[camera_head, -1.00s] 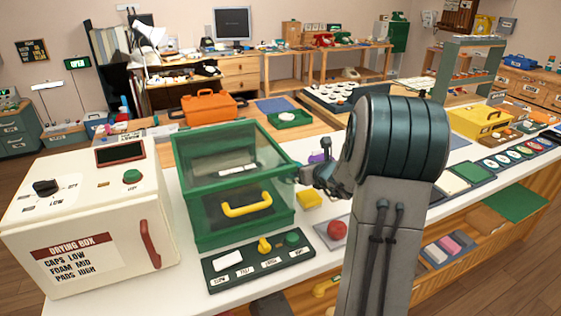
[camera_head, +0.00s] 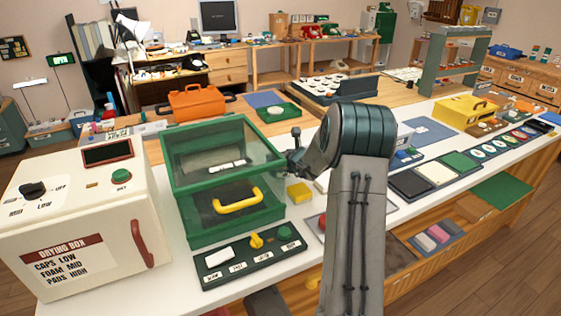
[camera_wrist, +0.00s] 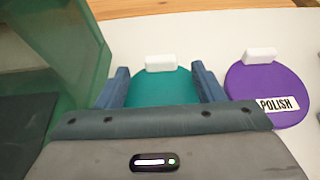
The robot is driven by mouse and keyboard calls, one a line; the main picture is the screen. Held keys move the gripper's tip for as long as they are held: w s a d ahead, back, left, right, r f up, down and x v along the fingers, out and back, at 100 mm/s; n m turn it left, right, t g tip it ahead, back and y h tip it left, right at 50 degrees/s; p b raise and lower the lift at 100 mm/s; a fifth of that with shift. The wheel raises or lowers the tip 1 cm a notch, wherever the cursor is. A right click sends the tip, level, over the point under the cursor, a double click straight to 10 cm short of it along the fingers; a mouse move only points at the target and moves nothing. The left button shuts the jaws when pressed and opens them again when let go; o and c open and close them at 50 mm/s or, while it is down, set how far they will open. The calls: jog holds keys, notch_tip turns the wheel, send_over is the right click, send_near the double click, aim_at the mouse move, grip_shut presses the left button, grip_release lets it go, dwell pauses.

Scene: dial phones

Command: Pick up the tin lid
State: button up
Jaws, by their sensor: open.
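In the wrist view, a round teal lid (camera_wrist: 160,90) with a white block-shaped knob (camera_wrist: 160,62) lies between the two blue fingers of my gripper (camera_wrist: 160,78). The gripper is open, one finger on each side of the lid; I cannot tell whether either touches it. A purple round lid (camera_wrist: 265,93) with a white knob and a "POLISH" label lies just right of the right finger. The teal lid's near part is hidden by my gripper body. In the head view both lids are hidden behind my arm.
A green clear-sided box (camera_head: 225,215) with a yellow handle stands close left of my gripper; its wall also shows in the wrist view (camera_wrist: 85,60). A yellow block (camera_head: 299,192) and a switch panel (camera_head: 250,257) are nearby. The drying box (camera_head: 85,225) is far left.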

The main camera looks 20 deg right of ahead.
jog(key=shift+x, duration=1.4)
jog(key=c, duration=1.1)
jog(key=shift+r, duration=0.1)
